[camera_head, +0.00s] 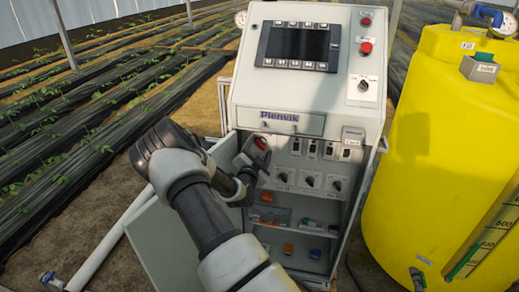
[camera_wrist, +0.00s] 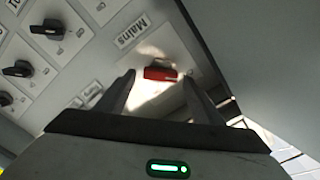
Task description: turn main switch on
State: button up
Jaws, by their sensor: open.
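The main switch (camera_wrist: 160,74) has a red handle on a pale plate, beside a label reading "Mains". In the wrist view its handle lies crosswise between my fingertips. My gripper (camera_wrist: 159,82) is open, with one finger on each side of the handle; I cannot tell whether either touches it. In the head view the red switch (camera_head: 261,143) shows at the upper left of the open cabinet's inner panel, and my gripper (camera_head: 251,163) is just below it, partly hidden by my wrist.
Black rotary knobs (camera_wrist: 47,29) sit beside the switch. The grey cabinet (camera_head: 305,95) has a screen, buttons and a red emergency stop above. Its open door (camera_head: 165,245) hangs left, beneath my arm. A yellow tank (camera_head: 430,150) stands close on the right.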

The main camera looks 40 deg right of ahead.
jog(key=c, duration=1)
jog(key=shift+c, duration=0.2)
jog(key=shift+m, duration=0.3)
jog(key=m+p, duration=0.1)
jog(key=m, duration=0.2)
jog(key=shift+d, duration=0.1)
jog(key=m+p, duration=0.2)
jog(key=m, duration=0.4)
jog(key=shift+f, duration=0.2)
jog(key=m, duration=0.4)
jog(key=shift+f+p, duration=0.15)
jog(key=shift+p, duration=0.25)
jog(key=shift+f+m, duration=0.15)
jog(key=shift+m, duration=2.05)
